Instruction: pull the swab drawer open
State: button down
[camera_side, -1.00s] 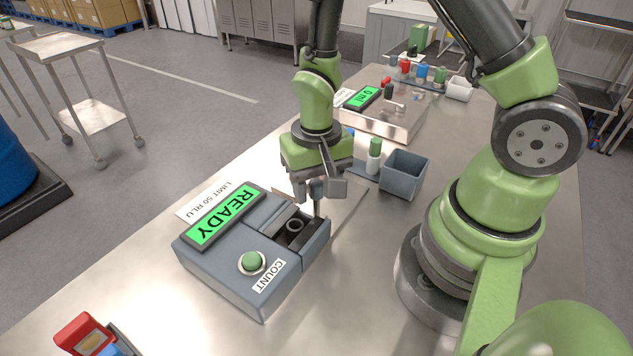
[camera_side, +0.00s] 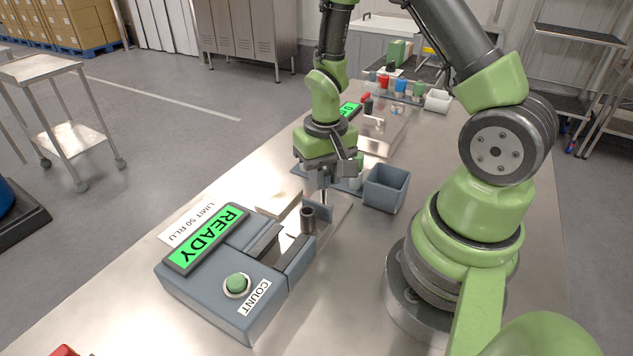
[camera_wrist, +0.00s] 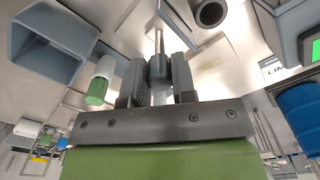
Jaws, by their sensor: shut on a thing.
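The blue-grey counter (camera_side: 215,285) has a lit READY screen (camera_side: 207,238) and a green button (camera_side: 237,284). Its swab drawer stands out from the side facing my gripper, with a dark round well (camera_side: 308,220) on the part outside the housing. My gripper (camera_side: 324,198) is at the drawer's outer end, pointing down, shut on the drawer's handle. In the wrist view my gripper (camera_wrist: 158,70) has its fingers close together around a thin upright handle (camera_wrist: 158,40). The well's open ring (camera_wrist: 212,13) lies just beyond, to the right.
A blue-grey open bin (camera_side: 386,188) stands to the right of my gripper. A green-capped white bottle (camera_wrist: 101,82) stands beside the bin in the wrist view. A second instrument (camera_side: 378,140) and several coloured caps are farther back. Bare steel table lies in front of the counter.

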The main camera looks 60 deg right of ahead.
jog(key=c, duration=0.9)
grip_release()
jog(key=shift+r, duration=0.1)
notch_tip(320, 180, up, 10)
jog(key=shift+f, duration=0.1)
jog(key=shift+a, duration=0.1)
jog(key=s+a+r+n+t, duration=0.1)
jog(key=s+a+r+t, duration=0.1)
jog(key=s+a+r, duration=0.1)
jog(key=s+a+r+n+t+y, duration=0.1)
jog(key=s+a+r+t, duration=0.1)
jog(key=r, duration=0.4)
jog(key=s+a+r+t+y, duration=0.1)
jog(key=s+a+r+t, duration=0.2)
jog(key=s+a+r, duration=0.1)
jog(key=shift+s+a+r+n, duration=0.25)
jog(key=shift+r+n, duration=0.15)
jog(key=shift+r, duration=0.2)
